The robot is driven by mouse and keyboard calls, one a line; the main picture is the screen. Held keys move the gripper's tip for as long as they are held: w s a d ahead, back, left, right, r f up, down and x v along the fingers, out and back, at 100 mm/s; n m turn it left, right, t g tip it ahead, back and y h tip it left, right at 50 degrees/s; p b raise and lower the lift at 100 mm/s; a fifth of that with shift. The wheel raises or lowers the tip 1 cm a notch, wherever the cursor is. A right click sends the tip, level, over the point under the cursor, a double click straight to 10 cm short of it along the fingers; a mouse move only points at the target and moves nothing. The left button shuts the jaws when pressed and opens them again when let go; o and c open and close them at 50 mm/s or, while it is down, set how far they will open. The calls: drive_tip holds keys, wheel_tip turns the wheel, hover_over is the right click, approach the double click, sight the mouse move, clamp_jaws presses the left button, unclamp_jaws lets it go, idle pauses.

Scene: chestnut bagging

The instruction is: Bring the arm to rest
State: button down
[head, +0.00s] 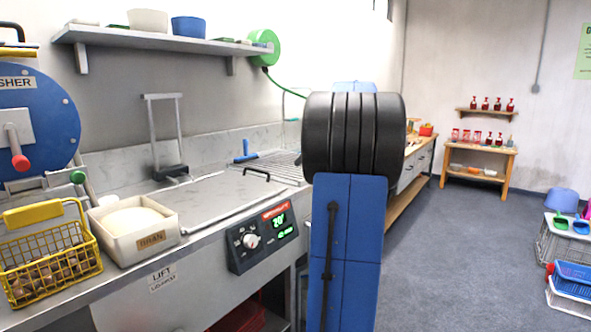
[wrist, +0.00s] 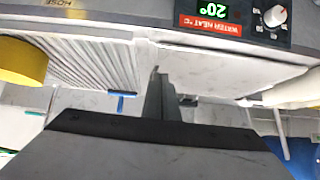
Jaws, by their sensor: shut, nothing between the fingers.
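My arm stands folded in the middle of the head view, with a blue link (head: 345,250) and a black ribbed joint (head: 353,135). My gripper is hidden in the head view. In the wrist view my gripper (wrist: 158,75) shows as narrow grey fingers, shut and empty, in front of its wide grey body. Beyond the fingers lie the steel counter's flat lid (wrist: 225,72) and a ribbed drain area (wrist: 75,70). The fingers appear apart from both, though the exact gap cannot be told.
A blue drum (head: 45,115) is at far left. Crates (head: 570,250) stand at right. The grey floor (head: 455,270) between is clear.

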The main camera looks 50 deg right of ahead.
drive_tip(key=shift+v, duration=1.15)
drive_tip(key=s+a+f+g, duration=0.1)
drive_tip(key=a+f, duration=0.2)
drive_tip(key=a, duration=0.7)
drive_tip(key=s+a+f+g, duration=0.1)
drive_tip(key=a+f, duration=0.1)
drive_tip(key=a, duration=0.9)
drive_tip(key=s+a+f+g, duration=0.1)
drive_tip(key=s+a+f, duration=0.15)
drive_tip(key=a, duration=0.75)
drive_tip(key=s+a+f+g+h, duration=0.1)
drive_tip(key=s+a+f, duration=1.6)
drive_tip(key=s, duration=0.2)
drive_tip(key=shift+m, duration=0.4)
